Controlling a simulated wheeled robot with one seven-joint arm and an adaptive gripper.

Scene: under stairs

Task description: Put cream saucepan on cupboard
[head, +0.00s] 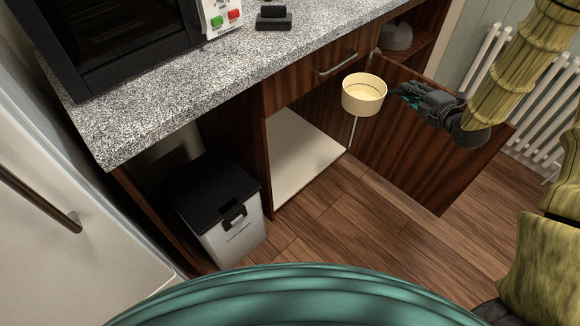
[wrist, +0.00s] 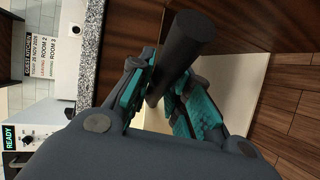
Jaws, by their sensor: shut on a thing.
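The cream saucepan (head: 363,95) is held up in the air in front of the counter unit, below the drawer handle's level and near the open cupboard door (head: 412,150). My gripper (head: 408,92) is shut on its dark handle, which shows between the teal finger pads (wrist: 178,85) in the wrist view. The pan looks upright and empty. The cupboard (head: 305,155) stands open, with a bare pale floor inside; it also shows in the wrist view (wrist: 238,98). The pan's bowl is not clearly seen in the wrist view.
A speckled counter (head: 210,95) carries a microwave (head: 115,40) and a small black object (head: 273,18). A black-lidded bin (head: 225,215) stands left of the cupboard. A kettle-like grey item (head: 397,36) sits on a shelf. A radiator (head: 545,95) is at right. Wooden floor is clear in front.

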